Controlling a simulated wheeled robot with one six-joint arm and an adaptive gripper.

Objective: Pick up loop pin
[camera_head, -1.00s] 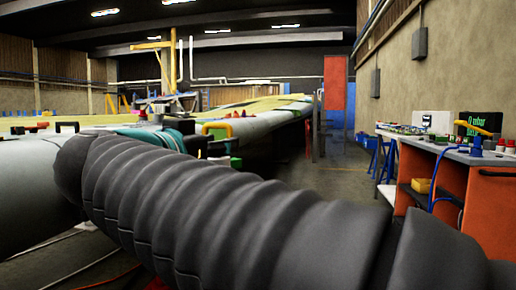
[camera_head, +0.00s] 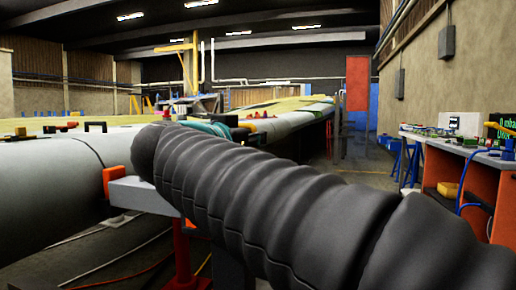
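I cannot make out a loop pin in the head view. Small coloured items, including a dark handle-like piece (camera_head: 96,127), sit along the top of the jig, too small to identify. My arm, in a black ribbed sleeve, runs from the lower right to the left centre and covers part of the jig. My gripper does not show; the sleeve's far end is the last part of the arm I see. A teal wrapped item (camera_head: 212,128) shows just behind the sleeve.
A long pale rounded wing body (camera_head: 45,185) fills the left. An orange clamp (camera_head: 110,180) and a white block (camera_head: 145,196) stand by it, above a red post (camera_head: 182,255). A workbench (camera_head: 455,160) stands at the right. Floor (camera_head: 355,172) shows between.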

